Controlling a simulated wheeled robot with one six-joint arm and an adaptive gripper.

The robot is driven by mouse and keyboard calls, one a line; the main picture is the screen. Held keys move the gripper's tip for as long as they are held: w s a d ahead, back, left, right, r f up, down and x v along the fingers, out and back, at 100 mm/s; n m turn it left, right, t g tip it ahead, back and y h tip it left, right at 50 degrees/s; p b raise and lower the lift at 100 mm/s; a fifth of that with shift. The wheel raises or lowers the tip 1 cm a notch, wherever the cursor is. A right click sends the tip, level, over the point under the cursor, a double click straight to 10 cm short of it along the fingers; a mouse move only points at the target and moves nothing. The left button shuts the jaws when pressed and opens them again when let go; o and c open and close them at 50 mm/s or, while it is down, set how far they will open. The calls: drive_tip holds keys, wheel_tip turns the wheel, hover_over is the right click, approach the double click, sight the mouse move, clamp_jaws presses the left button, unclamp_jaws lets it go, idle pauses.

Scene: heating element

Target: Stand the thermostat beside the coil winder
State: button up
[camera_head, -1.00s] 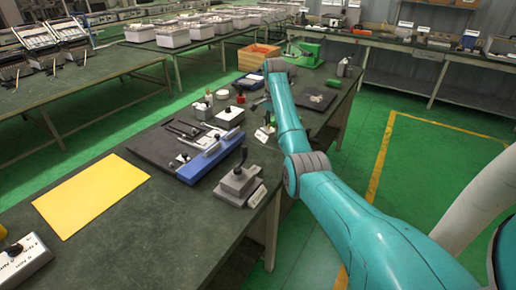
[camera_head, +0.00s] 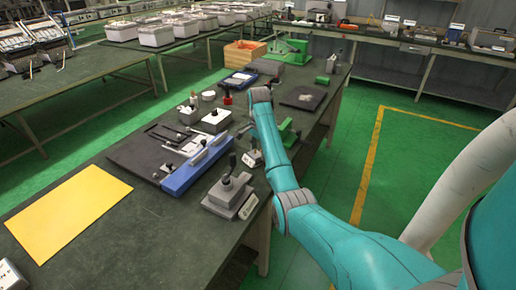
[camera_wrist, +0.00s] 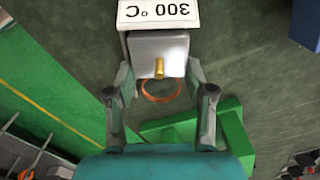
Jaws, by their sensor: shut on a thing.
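In the wrist view my gripper (camera_wrist: 160,73) is shut on the sides of a grey box with a brass stub, which I take for the thermostat (camera_wrist: 145,47). Its white label reads 300 °C, upside down in this view. A copper ring (camera_wrist: 160,98) shows below the box; I cannot tell if it is attached. A green frame (camera_wrist: 190,128) lies just beyond, also seen right of my arm in the head view (camera_head: 288,132). A larger green machine (camera_head: 288,48) stands at the bench's far end. I cannot tell which green thing is the coil winder.
A grey block with a lever (camera_head: 230,192) and a blue tool (camera_head: 195,166) stand nearer on the bench. Bare bench lies near the yellow sheet (camera_head: 65,212).

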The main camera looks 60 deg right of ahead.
drive_tip(key=shift+f, duration=0.25)
drive_tip(key=o, duration=1.2)
drive_tip(key=shift+o, duration=0.2)
drive_tip(key=shift+r, duration=0.1)
